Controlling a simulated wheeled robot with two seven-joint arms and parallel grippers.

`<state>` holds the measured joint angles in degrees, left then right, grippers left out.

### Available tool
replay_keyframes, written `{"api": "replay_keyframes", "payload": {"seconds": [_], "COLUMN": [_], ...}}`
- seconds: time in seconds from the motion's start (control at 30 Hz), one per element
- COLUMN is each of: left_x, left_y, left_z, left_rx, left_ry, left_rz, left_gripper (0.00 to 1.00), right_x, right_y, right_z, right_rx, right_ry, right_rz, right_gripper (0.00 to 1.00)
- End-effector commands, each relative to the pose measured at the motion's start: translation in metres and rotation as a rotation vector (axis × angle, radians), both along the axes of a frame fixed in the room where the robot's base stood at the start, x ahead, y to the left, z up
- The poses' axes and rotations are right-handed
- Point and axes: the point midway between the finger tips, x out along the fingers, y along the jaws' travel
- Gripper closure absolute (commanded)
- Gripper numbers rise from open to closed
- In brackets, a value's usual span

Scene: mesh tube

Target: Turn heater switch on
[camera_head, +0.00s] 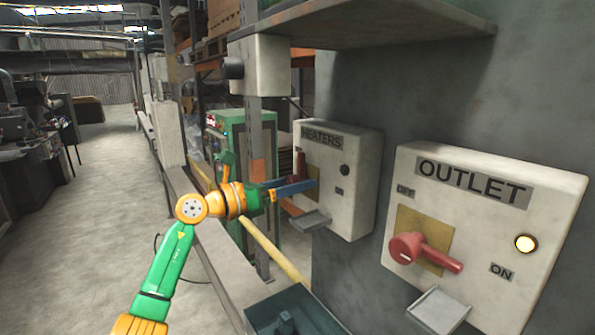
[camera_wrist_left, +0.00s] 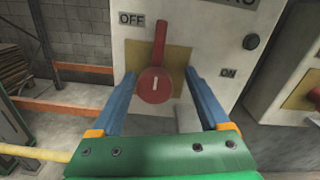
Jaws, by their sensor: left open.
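The heater box (camera_head: 352,165) is a pale box labelled HEATERS on the grey wall. Its red rotary switch (camera_wrist_left: 155,80) shows in the left wrist view with the handle pointing up, near the OFF label (camera_wrist_left: 132,19). The ON label (camera_wrist_left: 228,73) is to the right. My left gripper (camera_head: 312,184) is at the front of this box. In the wrist view its open blue fingers (camera_wrist_left: 160,85) lie on either side of the round red hub; I cannot tell whether they touch it. The box's indicator (camera_head: 345,170) is dark. My right gripper is not in view.
An OUTLET box (camera_head: 478,190) with a red handle (camera_head: 425,252) and a lit lamp (camera_head: 525,243) is on the right. A yellow rail (camera_head: 275,254) runs below my left arm. A shelf (camera_head: 370,25) overhangs above. Open floor (camera_head: 70,240) lies left.

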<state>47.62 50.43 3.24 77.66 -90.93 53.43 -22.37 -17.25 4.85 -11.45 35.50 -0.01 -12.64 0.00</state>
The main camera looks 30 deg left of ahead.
Motion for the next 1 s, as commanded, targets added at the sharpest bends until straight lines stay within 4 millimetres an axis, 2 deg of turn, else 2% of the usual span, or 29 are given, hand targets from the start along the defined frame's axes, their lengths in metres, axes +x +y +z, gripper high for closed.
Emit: {"api": "replay_keyframes", "payload": {"seconds": [0.27, 0.5, 0.57, 0.83, 1.0], "left_x": [0.0045, 0.0043, 0.0043, 0.0041, 0.0042], "left_y": [-0.0023, -0.0023, -0.0022, -0.0021, -0.0014], "left_z": [-0.0022, -0.002, -0.0019, -0.0025, -0.0031], "left_rx": [0.001, -0.001, -0.001, 0.025, 0.102], "left_ry": [0.002, 0.001, 0.001, -0.01, -0.042], "left_rz": [0.0, 0.0, 0.0, -0.001, 0.001], "left_gripper": [0.21, 0.86, 1.0, 1.0, 1.0], "right_x": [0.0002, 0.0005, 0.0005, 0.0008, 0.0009], "right_y": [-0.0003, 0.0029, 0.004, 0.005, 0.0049], "right_z": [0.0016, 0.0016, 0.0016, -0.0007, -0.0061], "right_rx": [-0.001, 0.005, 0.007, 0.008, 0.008], "right_ry": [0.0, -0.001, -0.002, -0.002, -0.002], "right_rz": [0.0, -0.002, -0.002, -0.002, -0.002], "right_gripper": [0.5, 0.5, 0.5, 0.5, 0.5]}}
